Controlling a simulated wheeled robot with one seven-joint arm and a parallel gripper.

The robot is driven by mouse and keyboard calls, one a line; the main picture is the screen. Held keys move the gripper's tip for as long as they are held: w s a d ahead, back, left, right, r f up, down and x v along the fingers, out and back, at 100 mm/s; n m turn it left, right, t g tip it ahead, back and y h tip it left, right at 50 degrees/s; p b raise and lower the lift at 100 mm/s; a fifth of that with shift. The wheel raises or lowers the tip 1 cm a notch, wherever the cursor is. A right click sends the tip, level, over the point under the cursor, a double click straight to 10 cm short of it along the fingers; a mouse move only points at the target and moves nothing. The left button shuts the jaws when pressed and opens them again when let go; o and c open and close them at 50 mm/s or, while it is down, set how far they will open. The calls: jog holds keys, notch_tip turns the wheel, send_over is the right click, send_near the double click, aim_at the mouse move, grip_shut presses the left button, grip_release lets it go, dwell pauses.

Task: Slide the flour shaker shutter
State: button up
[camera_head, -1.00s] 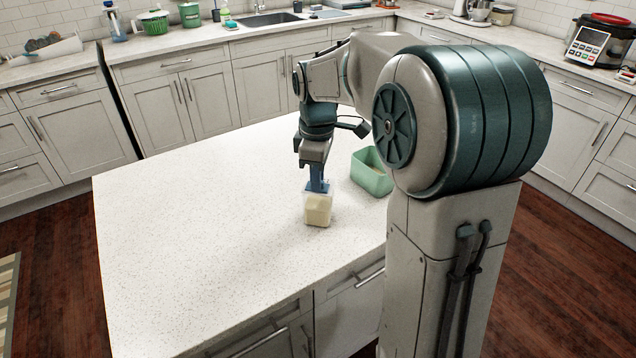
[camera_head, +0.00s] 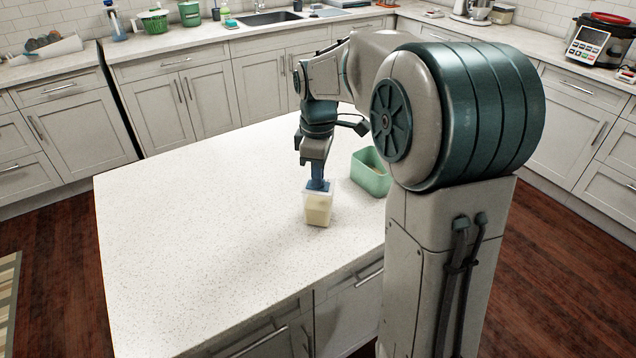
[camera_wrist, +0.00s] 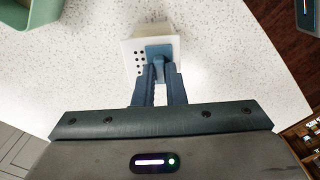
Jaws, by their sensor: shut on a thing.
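The flour shaker (camera_head: 318,208) stands upright on the white speckled island counter, a clear squarish container with pale flour inside. Its white top (camera_wrist: 131,66) shows in the wrist view, with small dark holes on the left side and a blue shutter (camera_wrist: 158,51) over the rest. My gripper (camera_head: 318,184) points down onto the top of the shaker. In the wrist view my gripper (camera_wrist: 160,72) has its blue fingers close together on a raised part of the shutter; the fingers hide the part they grip.
A green open bin (camera_head: 371,172) stands on the island just right of the shaker, and its corner (camera_wrist: 30,12) shows in the wrist view. The island counter (camera_head: 200,230) is clear to the left. The front edge lies close below the shaker.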

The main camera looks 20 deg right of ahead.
jog(key=shift+w+d+p, duration=0.3)
jog(key=shift+w+p, duration=0.05)
jog(key=shift+w, duration=0.25)
jog(key=shift+w+d+p, duration=0.3)
jog(key=shift+w, duration=0.25)
jog(key=o, duration=0.4)
jog(key=shift+o, duration=0.2)
jog(key=shift+r, duration=0.15)
notch_tip(320, 180, up, 7)
jog(key=p, duration=0.5)
jog(key=shift+p, duration=0.4)
